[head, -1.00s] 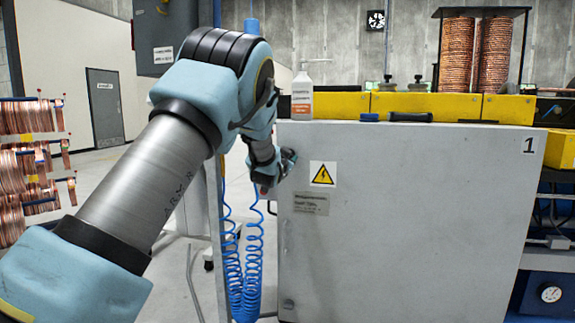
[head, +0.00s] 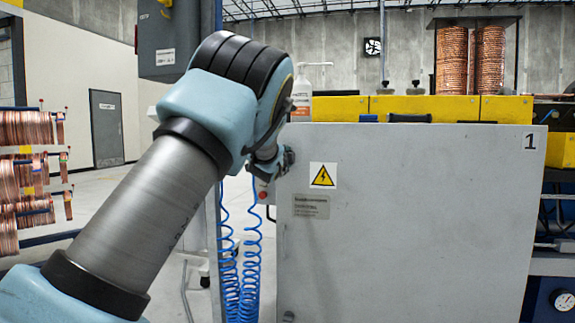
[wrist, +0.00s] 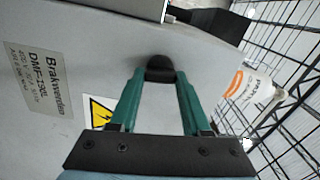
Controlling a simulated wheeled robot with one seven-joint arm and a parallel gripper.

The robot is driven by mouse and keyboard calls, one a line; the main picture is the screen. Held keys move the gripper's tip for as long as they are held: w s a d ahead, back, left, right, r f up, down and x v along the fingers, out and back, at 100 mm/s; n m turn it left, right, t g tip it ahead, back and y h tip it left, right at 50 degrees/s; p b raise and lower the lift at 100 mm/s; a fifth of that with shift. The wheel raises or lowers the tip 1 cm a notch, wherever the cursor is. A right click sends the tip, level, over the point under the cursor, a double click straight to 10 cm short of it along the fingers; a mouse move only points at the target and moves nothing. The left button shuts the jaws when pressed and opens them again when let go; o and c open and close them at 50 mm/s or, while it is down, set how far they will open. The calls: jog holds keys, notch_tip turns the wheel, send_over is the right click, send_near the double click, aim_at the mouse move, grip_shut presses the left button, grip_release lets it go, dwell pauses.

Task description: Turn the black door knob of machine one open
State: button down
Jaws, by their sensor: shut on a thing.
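Machine one's grey door (head: 420,220) stands in front of me, with a "1" at its upper right corner. The black door knob (wrist: 160,66) shows in the wrist view on the grey panel, between the tips of my gripper's two green fingers. My gripper (wrist: 160,76) is shut on the knob. In the head view my gripper (head: 284,160) is at the door's upper left edge, left of the yellow warning sign (head: 323,176). The knob is hidden by my gripper and arm in the head view.
A white bottle (head: 301,95) with an orange label stands on top of the machine. Blue coiled hoses (head: 240,260) hang left of the door. Yellow blocks (head: 425,107) and copper coils (head: 470,60) are behind it. Copper tubes hang on a rack (head: 30,165) at the far left.

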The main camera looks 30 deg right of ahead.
jog(key=shift+f+m+b, duration=0.1)
jog(key=shift+m+b, duration=0.45)
jog(key=shift+m, duration=0.25)
jog(key=shift+c, duration=1.8)
grip_release()
jog(key=v, duration=1)
jog(key=shift+s+a+b, duration=0.25)
jog(key=shift+s+b, duration=0.1)
jog(key=shift+a, duration=0.1)
